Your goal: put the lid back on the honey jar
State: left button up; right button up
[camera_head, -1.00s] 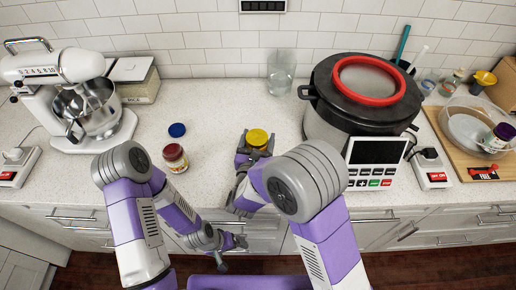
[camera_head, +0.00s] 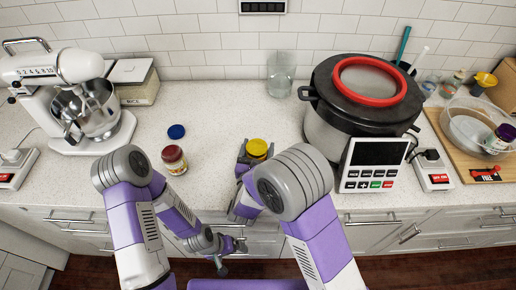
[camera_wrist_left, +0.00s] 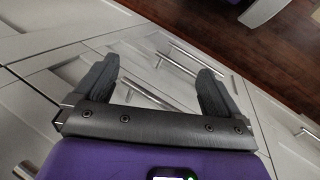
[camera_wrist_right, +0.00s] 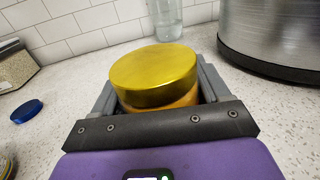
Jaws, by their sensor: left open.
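The honey jar (camera_wrist_right: 170,102) is amber and has a gold lid (camera_wrist_right: 153,74) over its top. In the head view the gold lid (camera_head: 257,147) shows near the counter's front edge. My right gripper (camera_head: 257,157) has its fingers on either side of the jar, just below the lid. The right wrist view shows both fingers close against it. The jar's base is hidden, and I cannot tell how tightly the lid sits. My left gripper (camera_wrist_left: 165,85) is open and empty, low in front of the cabinet drawers; it also shows in the head view (camera_head: 232,257).
A red-brown jar (camera_head: 174,160) and a blue lid (camera_head: 176,131) lie to the left. A clear glass (camera_head: 281,75) stands behind. A large pot (camera_head: 330,128) is at the right, a stand mixer (camera_head: 60,70) at the left. The counter between the mixer and the jars is clear.

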jog(key=o, duration=0.4)
jog(key=shift+o, duration=0.2)
jog(key=shift+r+p, duration=0.25)
jog(key=shift+p, duration=0.05)
jog(key=s, duration=0.4)
jog(key=s+a, duration=0.1)
jog(key=s, duration=0.3)
jog(key=s+a, duration=0.1)
jog(key=s, duration=0.3)
jog(key=shift+a+f, duration=0.1)
jog(key=shift+a, duration=0.05)
jog(key=shift+w, duration=0.1)
